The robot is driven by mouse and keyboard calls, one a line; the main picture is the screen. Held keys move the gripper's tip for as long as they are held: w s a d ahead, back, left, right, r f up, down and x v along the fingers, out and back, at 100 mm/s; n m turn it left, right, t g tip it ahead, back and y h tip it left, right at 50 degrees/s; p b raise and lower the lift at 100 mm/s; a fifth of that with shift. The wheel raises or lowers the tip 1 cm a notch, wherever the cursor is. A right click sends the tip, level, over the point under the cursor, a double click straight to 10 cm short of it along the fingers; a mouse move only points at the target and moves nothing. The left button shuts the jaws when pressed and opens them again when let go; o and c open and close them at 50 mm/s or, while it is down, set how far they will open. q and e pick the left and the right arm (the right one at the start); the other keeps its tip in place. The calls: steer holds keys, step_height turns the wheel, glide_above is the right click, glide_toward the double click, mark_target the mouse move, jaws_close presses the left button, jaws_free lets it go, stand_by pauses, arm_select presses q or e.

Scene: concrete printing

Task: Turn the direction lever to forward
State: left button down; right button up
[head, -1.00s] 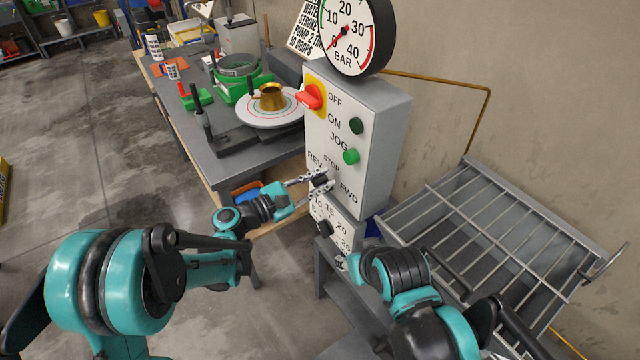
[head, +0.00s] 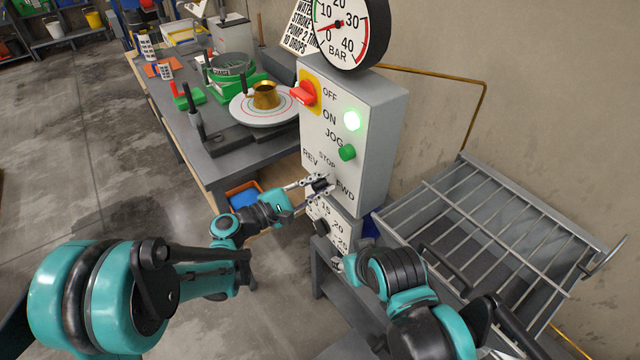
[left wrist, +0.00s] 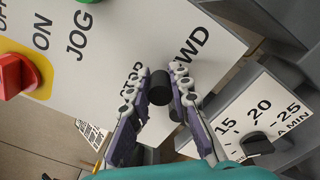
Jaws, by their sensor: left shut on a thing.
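The direction lever (head: 320,185) is a small black knob on the light grey control box (head: 372,185), below STOP and between the REV and FWD labels. My left gripper (head: 315,186) has its fingers on either side of it and is shut on it. In the left wrist view the dark lever (left wrist: 161,88) sits between the two fingers (left wrist: 160,80), close to the FWD lettering. The fingers partly cover the STOP label there, and which way the lever points is hard to tell. My right gripper (head: 338,263) is small and mostly hidden beyond its arm, low in the head view.
A red switch (head: 303,93), a lit lamp (head: 352,120) and a green button (head: 347,153) are on the box. A pressure gauge (head: 350,30) stands on top. A dial (head: 322,227) is below. A workbench (head: 225,165) is left, a metal grate (head: 490,225) right.

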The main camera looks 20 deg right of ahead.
arm_select(q)
steer(key=c, duration=1.4)
jaws_free()
steer(key=shift+o, duration=0.2)
steer(key=v, duration=1.2)
steer(key=s+a+f+m+y, duration=0.2)
steer(key=s+a+m+y, duration=0.4)
steer(key=a, duration=0.5)
steer(key=s+a+f+m+t+y, duration=0.1)
steer(key=s+a+f+m+y, duration=0.1)
steer(key=s+a+m+y, duration=0.4)
steer(key=s+a+y, duration=0.3)
steer(key=a+y, duration=0.2)
steer(key=shift+a+f+m, duration=0.3)
steer(key=shift+a, duration=0.1)
